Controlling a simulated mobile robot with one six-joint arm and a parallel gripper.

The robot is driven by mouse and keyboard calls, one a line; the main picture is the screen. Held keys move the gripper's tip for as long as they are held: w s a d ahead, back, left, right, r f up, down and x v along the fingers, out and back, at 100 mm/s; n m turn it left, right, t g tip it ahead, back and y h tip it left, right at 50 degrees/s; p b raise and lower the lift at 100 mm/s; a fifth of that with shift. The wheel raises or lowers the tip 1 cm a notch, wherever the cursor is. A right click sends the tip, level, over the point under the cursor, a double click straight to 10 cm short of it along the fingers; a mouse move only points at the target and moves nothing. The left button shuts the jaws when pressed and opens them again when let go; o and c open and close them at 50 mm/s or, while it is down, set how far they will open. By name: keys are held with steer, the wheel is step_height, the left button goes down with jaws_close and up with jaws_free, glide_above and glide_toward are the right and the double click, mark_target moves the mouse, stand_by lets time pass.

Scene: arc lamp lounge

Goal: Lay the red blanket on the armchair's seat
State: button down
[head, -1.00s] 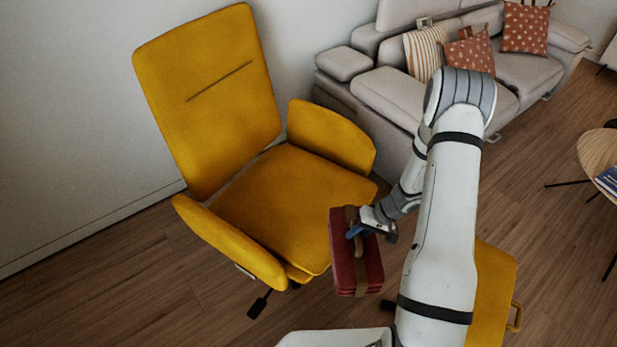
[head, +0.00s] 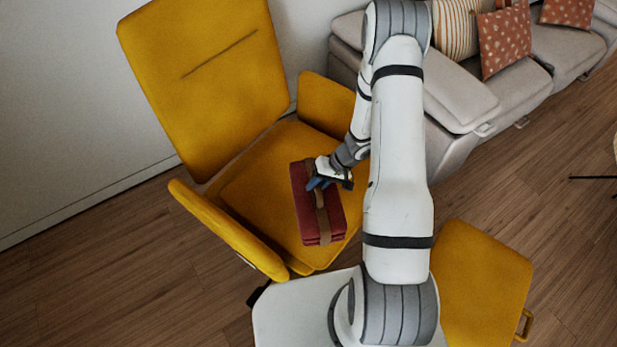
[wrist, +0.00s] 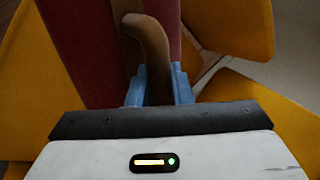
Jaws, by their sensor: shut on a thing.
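The red blanket (head: 305,205) is a folded bundle with a brown strap (head: 322,217) around it. My gripper (head: 318,183) is shut on the strap at the top of the bundle. In the wrist view the blue fingers (wrist: 158,88) close on the brown strap, with the red blanket (wrist: 85,50) behind. In the head view the bundle overlaps the right front part of the yellow armchair's seat (head: 258,178). I cannot tell whether it touches the seat or hangs just above it.
The armchair's armrests (head: 228,228) flank the seat, and its tall backrest (head: 208,80) stands behind. A yellow ottoman-like piece (head: 478,280) with a handle is at the lower right. A grey sofa (head: 465,95) with cushions stands behind my arm. Wooden floor is open at right.

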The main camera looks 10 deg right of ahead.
mark_target(309, 170)
steer(key=shift+w+a, duration=0.1)
steer(key=shift+w, duration=0.05)
steer(key=shift+w+b, duration=0.25)
steer(key=shift+b, duration=0.05)
steer(key=w+m+t+b, duration=0.2)
steer(key=w+m, duration=0.1)
steer(key=w+m+b, duration=0.2)
steer(key=shift+w+a+r+t+h, duration=0.15)
steer(key=shift+a+r+t+h, duration=0.15)
steer(key=shift+a+t+h, duration=0.1)
steer(key=w+m+b, duration=0.1)
steer(key=w+r+m+t+h+b, duration=0.1)
steer(key=m, duration=0.1)
steer(key=w+m+t+b, duration=0.1)
steer(key=shift+r+m+h, duration=0.25)
steer(key=shift+m+h, duration=0.05)
steer(key=m+h+b, duration=0.1)
steer(key=m, duration=0.1)
steer(key=w+r+m+t+h+b, duration=0.1)
steer(key=m, duration=0.1)
steer(key=shift+r+b, duration=0.3)
step_height(309, 170, down, 10)
steer(key=b, duration=0.7)
steer(key=shift+d, duration=0.1)
